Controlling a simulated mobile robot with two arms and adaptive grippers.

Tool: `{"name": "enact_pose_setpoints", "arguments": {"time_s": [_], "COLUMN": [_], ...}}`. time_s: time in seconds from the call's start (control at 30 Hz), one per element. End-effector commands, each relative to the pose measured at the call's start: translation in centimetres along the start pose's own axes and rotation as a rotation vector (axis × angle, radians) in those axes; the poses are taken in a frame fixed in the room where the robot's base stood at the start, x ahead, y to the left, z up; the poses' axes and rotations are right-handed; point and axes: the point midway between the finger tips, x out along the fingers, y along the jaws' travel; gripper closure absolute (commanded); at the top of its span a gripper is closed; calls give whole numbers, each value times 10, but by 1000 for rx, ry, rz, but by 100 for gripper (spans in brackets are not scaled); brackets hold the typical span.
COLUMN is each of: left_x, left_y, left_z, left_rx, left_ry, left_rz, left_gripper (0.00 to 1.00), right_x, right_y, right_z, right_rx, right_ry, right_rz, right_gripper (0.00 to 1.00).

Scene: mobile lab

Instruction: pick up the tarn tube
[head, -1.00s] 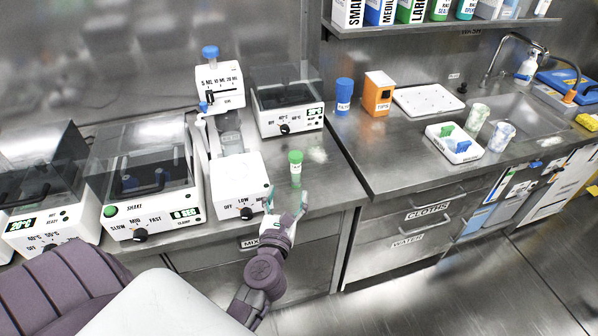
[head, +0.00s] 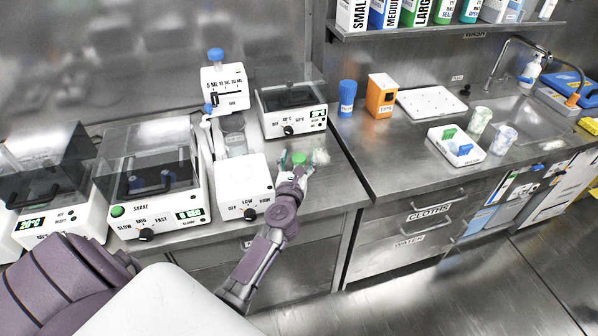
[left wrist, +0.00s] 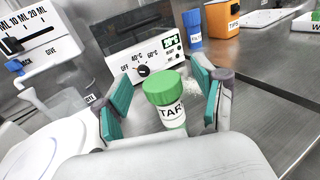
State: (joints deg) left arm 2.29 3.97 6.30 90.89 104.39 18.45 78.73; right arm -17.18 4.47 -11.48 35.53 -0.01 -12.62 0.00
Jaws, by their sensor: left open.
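The tarn tube (left wrist: 168,103) is a white tube with a green cap and a black label of which "TAR" shows. It stands upright on the steel bench in the left wrist view. In the head view its green cap (head: 299,158) shows and my gripper hides its lower part. My left gripper (head: 296,170) is open, with its teal fingers on both sides of the tube. In the left wrist view a gap shows between the tube and the fingers (left wrist: 163,100). My right gripper is not in view.
A white mixer with an OFF/LOW knob (head: 243,187) stands close left of the gripper. A heater box (head: 291,112) stands behind the tube. The bench right of the tube is mostly clear.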

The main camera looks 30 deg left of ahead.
Motion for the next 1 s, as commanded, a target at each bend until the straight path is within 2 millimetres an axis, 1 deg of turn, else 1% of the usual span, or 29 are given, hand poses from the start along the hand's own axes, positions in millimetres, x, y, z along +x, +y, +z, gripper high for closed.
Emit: {"name": "enact_pose_setpoints", "arguments": {"time_s": [0.03, 0.1, 0.3, 0.37, 0.4, 0.73, 1.0], "left_x": [4, 7, 7, 7, 7, 7, 7], "left_y": [0, 0, 0, 0, 0, 0, 0], "left_z": [0, 0, 0, 0, 0, 0, 2], "left_rx": [1, 0, -1, -1, 0, 0, 0], "left_ry": [0, 0, 0, 0, 0, 0, 0], "left_rz": [0, -1, -1, 0, 0, 0, 0], "left_gripper": [30, 30, 30, 38, 45, 100, 100], "right_x": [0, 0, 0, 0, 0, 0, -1], "right_y": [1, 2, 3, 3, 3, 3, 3], "right_z": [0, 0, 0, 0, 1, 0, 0], "right_rx": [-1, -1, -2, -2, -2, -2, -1], "right_ry": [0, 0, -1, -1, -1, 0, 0], "right_rz": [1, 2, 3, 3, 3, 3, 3], "right_gripper": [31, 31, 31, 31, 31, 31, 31]}}
